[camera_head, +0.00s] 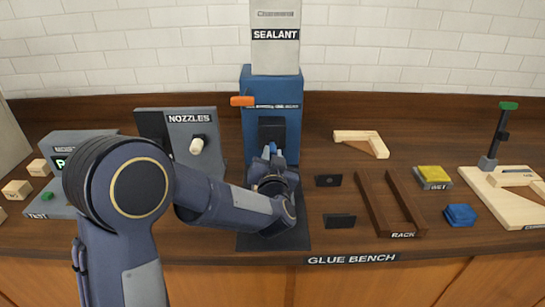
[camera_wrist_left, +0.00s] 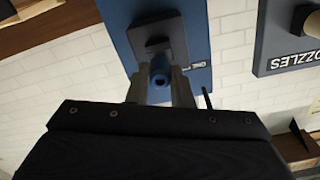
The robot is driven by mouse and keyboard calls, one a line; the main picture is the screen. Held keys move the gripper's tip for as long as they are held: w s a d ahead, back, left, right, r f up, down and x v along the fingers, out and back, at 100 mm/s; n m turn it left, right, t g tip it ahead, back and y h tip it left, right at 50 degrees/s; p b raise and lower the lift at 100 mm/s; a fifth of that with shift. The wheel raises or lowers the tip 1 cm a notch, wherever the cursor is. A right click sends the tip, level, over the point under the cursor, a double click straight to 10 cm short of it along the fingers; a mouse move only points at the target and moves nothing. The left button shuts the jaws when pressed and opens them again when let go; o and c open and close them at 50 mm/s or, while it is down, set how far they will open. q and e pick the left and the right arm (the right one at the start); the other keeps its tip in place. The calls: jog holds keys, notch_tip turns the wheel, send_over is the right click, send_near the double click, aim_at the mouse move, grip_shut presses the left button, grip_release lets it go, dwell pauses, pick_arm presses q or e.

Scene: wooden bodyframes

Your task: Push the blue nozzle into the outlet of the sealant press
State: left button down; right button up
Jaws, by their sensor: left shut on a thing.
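The sealant press (camera_head: 256,88) is a blue upright body with an orange lever and a dark outlet block (camera_head: 272,128) on its front. In the left wrist view the dark outlet block (camera_wrist_left: 152,32) stands out from the blue press (camera_wrist_left: 196,38). My left gripper (camera_head: 271,153) is in front of the press, just below the outlet block. It is shut on the blue nozzle (camera_wrist_left: 160,72), which sits between the two grey fingers, lined up closely with the block. Whether the nozzle touches or enters the outlet is hidden. My right gripper is not in view.
A grey nozzle stand (camera_head: 190,120) with a pale nozzle is left of the press. A test unit (camera_head: 60,190) is farther left.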

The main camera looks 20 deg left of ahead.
pick_arm(q)
jog(key=shift+x, duration=1.1)
jog(key=c, duration=1.2)
grip_release()
jog(key=shift+s, duration=0.1)
jog(key=v, duration=0.7)
jog(key=shift+s+b, duration=0.35)
jog(key=shift+b, duration=0.1)
jog(key=shift+d, duration=0.1)
